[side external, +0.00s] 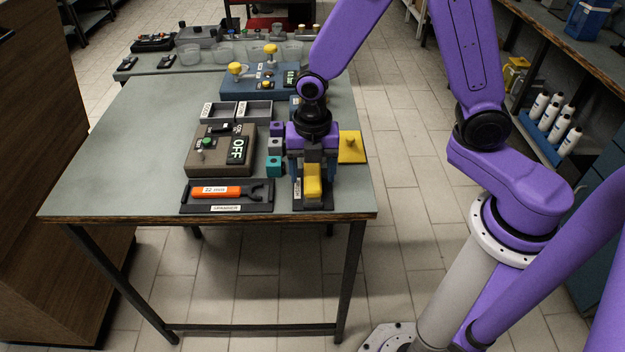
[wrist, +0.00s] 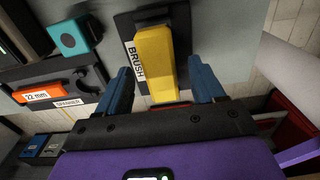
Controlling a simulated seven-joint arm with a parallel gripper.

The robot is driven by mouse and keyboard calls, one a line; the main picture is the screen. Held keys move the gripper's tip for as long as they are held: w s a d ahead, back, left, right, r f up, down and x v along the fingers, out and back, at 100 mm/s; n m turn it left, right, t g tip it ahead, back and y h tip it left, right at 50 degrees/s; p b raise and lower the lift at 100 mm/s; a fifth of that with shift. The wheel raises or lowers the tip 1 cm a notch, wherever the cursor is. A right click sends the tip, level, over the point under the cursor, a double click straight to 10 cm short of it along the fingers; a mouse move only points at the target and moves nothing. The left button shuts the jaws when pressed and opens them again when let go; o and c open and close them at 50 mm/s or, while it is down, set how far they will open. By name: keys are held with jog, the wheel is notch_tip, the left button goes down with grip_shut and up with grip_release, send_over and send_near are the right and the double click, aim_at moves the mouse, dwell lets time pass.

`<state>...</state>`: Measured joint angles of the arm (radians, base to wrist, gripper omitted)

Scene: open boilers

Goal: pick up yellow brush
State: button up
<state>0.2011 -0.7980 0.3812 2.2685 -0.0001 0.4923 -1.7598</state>
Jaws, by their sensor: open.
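The yellow brush (side external: 313,187) lies in a dark holder at the front right of the table. In the wrist view the yellow brush (wrist: 155,62) shows as a long yellow block on a dark base labelled BRUSH (wrist: 134,62). My gripper (side external: 312,180) is right over the brush in the side view. In the wrist view my gripper (wrist: 163,88) is open, with one blue finger on each side of the brush's near end. A gap shows between each finger and the brush. The brush's underside is hidden.
An orange 22 mm spanner (side external: 217,191) lies in a black tray left of the brush. Small purple, grey and teal blocks (side external: 275,166) stand close by. A yellow plate with a knob (side external: 351,147) is at the right edge. The table's left side is bare.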

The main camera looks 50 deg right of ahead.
jog(key=shift+f, duration=1)
jog(key=c, duration=1.1)
jog(key=shift+o, duration=0.2)
jog(key=shift+r, duration=0.45)
jog(key=r, duration=0.3)
jog(key=shift+s, duration=0.25)
jog(key=s+d+r, duration=0.4)
jog(key=s+r, duration=0.5)
jog(key=s, duration=0.3)
jog(key=shift+s+d, duration=0.35)
jog(key=shift+d, duration=0.05)
